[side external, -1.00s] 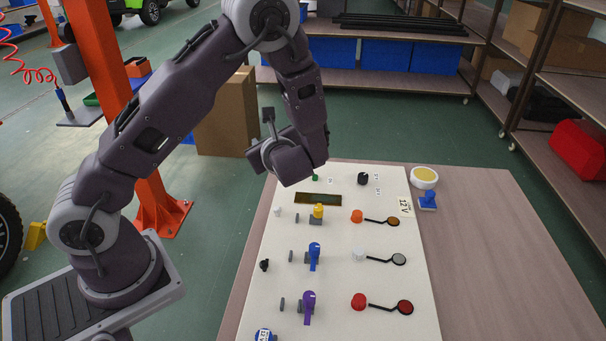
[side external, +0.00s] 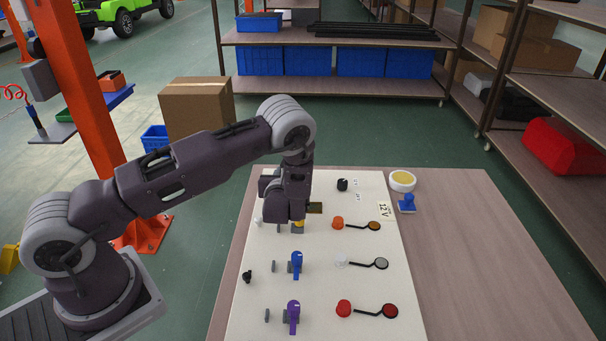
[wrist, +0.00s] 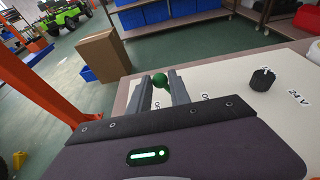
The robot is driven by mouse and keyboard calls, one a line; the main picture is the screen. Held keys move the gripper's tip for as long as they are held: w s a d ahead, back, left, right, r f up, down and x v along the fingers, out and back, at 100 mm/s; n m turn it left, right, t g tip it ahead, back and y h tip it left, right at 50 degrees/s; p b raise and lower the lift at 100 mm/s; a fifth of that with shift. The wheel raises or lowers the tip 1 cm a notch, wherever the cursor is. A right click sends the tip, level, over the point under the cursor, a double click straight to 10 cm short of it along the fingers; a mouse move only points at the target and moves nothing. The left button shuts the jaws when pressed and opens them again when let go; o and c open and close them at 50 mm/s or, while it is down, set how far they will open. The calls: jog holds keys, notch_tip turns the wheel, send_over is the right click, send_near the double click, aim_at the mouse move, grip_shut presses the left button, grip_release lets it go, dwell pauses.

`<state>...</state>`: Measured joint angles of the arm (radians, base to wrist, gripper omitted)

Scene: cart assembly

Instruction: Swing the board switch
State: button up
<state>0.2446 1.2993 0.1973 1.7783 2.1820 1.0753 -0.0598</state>
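In the side view my gripper (side external: 286,205) points down over the far left part of the board (side external: 355,280) and hides the green knob and most of the dark display window.
A black dial (side external: 342,184) is right of my gripper. Yellow, blue (side external: 296,263) and purple (side external: 292,314) levers and orange, white and red caps (side external: 343,308) stand nearer. A round yellow-topped dish (side external: 402,181) and blue stamp (side external: 407,204) sit right. The table's right side is clear.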

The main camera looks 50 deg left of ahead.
grip_shut()
jog(key=shift+w+d+r, duration=0.3)
jog(key=shift+w+d, duration=0.9)
jog(key=shift+d, duration=0.05)
jog(key=shift+w+d, duration=0.1)
jog(key=shift+w+d+f, duration=0.3)
jog(key=shift+w+d, duration=0.25)
jog(key=o, duration=0.6)
grip_release()
